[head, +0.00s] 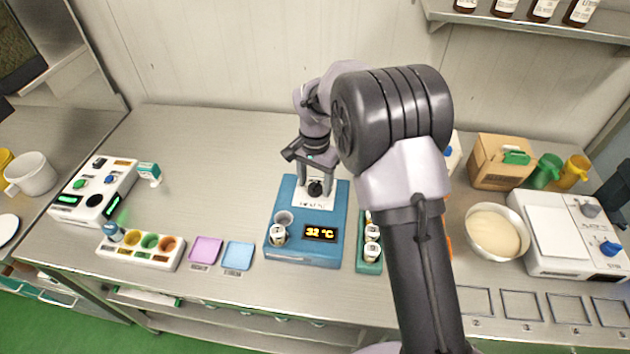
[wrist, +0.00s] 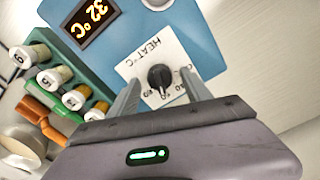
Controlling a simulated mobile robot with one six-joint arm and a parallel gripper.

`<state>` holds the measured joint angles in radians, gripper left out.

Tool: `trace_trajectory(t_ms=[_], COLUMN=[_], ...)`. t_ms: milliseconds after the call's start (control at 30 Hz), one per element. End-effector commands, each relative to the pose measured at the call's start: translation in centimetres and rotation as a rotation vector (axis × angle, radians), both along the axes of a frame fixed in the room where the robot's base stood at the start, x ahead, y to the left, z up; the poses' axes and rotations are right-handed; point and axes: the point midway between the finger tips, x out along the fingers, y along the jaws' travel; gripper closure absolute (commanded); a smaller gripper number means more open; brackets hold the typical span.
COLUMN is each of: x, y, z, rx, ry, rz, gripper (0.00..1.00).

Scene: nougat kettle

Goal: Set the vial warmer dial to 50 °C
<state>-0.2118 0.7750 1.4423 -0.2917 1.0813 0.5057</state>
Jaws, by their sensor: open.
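The blue vial warmer (head: 284,247) stands mid-counter in the head view, its display (head: 320,233) reading 32 °C. The display also shows in the wrist view (wrist: 88,22), turned on its side. The black dial (head: 315,188) sits on a white plate at the warmer's back, marked HEAT °C in the wrist view. There the dial (wrist: 160,79) has a pale pointer line toward the lower numbers, partly hard to read. My gripper (head: 316,184) is open above the plate, one finger on each side of the dial. Contact cannot be told.
A green rack (head: 369,267) with several vials stands close right of the warmer, partly behind my arm. Pink (head: 206,250) and blue (head: 238,256) trays lie to the left. A bowl (head: 497,232) and white machine (head: 560,235) stand right. The back-left counter is clear.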

Motion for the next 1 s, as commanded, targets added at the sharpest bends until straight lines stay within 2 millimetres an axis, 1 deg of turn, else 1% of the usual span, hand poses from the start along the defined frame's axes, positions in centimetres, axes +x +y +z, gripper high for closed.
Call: trace_trajectory(t_ms=[67, 167, 267, 300, 400, 500, 600, 700, 767, 1000], x=[0.0, 0.1, 0.1, 0.1, 0.1, 0.1, 0.1, 0.0, 0.0, 0.0], y=[0.0, 0.0, 0.0, 0.0, 0.0, 0.0, 0.0, 0.0, 0.0, 0.0], z=[0.3, 2.0, 5.2, 6.7, 10.2, 13.2, 15.5, 16.8, 17.3, 17.4], rx=[0.0, 0.001, 0.0, 0.001, 0.001, 0.001, 0.001, -0.001, -0.001, 0.0], ry=[0.0, -0.002, -0.005, -0.004, -0.004, -0.003, -0.003, -0.001, -0.001, 0.0], rz=[0.0, 0.0, 0.0, 0.0, 0.0, 0.0, 0.0, 0.0, 0.0, 0.0], gripper=[0.43, 0.43, 0.43, 0.43, 0.43, 0.43, 0.43, 0.43, 0.43, 0.43])
